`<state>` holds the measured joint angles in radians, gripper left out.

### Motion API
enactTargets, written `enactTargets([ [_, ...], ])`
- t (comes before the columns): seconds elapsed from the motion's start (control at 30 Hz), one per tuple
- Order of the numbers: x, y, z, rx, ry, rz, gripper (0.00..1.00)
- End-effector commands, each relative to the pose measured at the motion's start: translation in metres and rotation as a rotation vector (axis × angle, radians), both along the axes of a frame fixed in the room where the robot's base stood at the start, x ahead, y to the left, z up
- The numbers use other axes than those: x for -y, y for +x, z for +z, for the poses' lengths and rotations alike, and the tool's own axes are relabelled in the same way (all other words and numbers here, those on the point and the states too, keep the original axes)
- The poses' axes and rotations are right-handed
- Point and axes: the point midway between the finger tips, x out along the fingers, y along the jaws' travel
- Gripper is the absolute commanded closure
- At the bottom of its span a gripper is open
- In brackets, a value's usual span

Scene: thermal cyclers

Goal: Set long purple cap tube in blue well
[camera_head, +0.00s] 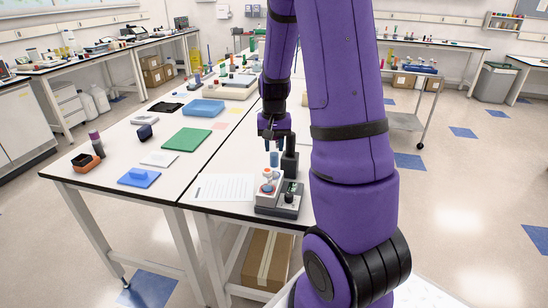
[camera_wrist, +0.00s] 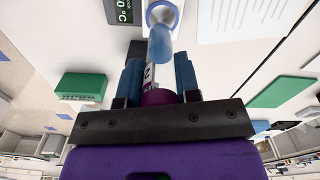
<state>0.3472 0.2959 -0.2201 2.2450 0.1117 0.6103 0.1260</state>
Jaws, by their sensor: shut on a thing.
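My gripper (camera_head: 273,142) is above the front right of the near table. In the wrist view my gripper (camera_wrist: 158,85) has its blue fingers shut on the long tube just beyond its purple cap (camera_wrist: 157,97). A white label with dark print shows on the tube (camera_wrist: 149,74), which points away from the wrist. A pale blue rounded piece (camera_wrist: 160,45) lies in line with it. I cannot tell whether that is the tube's lower part or the blue well. A grey device (camera_head: 279,200) stands below my gripper, with a pale round top (camera_head: 267,186) and a display (camera_wrist: 124,12).
A printed sheet (camera_head: 224,187) lies left of the device. A green mat (camera_head: 187,139), a blue tray (camera_head: 203,108), a blue block (camera_head: 139,177) and an orange-black holder (camera_head: 86,162) with a dark purple-capped tube (camera_head: 96,144) are further left. My arm hides the right side.

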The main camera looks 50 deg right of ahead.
Motion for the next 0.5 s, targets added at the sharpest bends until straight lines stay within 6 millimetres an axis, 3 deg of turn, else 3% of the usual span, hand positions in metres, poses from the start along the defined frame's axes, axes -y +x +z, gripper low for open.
enactTargets([
  [0.2, 0.000, 0.001, 0.017, 0.001, -0.001, 0.005, 0.96],
  [0.5, -0.001, 0.000, -0.007, -0.003, 0.001, 0.039, 0.96],
])
